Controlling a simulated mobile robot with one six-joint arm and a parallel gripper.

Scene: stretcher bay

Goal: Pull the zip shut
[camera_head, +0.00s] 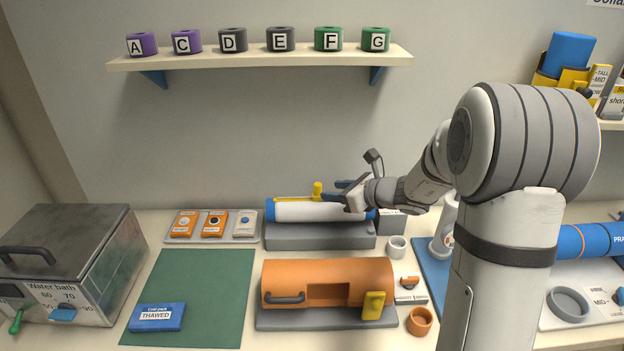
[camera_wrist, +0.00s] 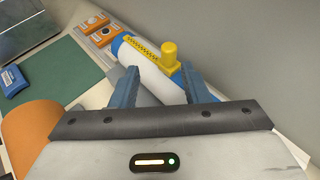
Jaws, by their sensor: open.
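A white roll (camera_head: 290,212) with blue ends lies on a grey stand (camera_head: 300,236) at the back of the bench. A toothed yellow zip strip (camera_wrist: 143,47) runs along its top. An upright yellow pull (camera_head: 317,190) stands at the strip's right end in the head view; the pull (camera_wrist: 169,56) also shows in the wrist view. My gripper (camera_head: 336,190) is open and empty, just right of the pull in the head view. In the wrist view the pull is just beyond the blue fingertips, nearer the right one.
An orange cylinder (camera_head: 280,275) on a grey base lies in front of the roll. A shelf (camera_head: 260,58) with lettered rolls hangs above. A tray (camera_head: 249,241) of small cards is left of the stand. A green mat (camera_head: 200,275) lies front left.

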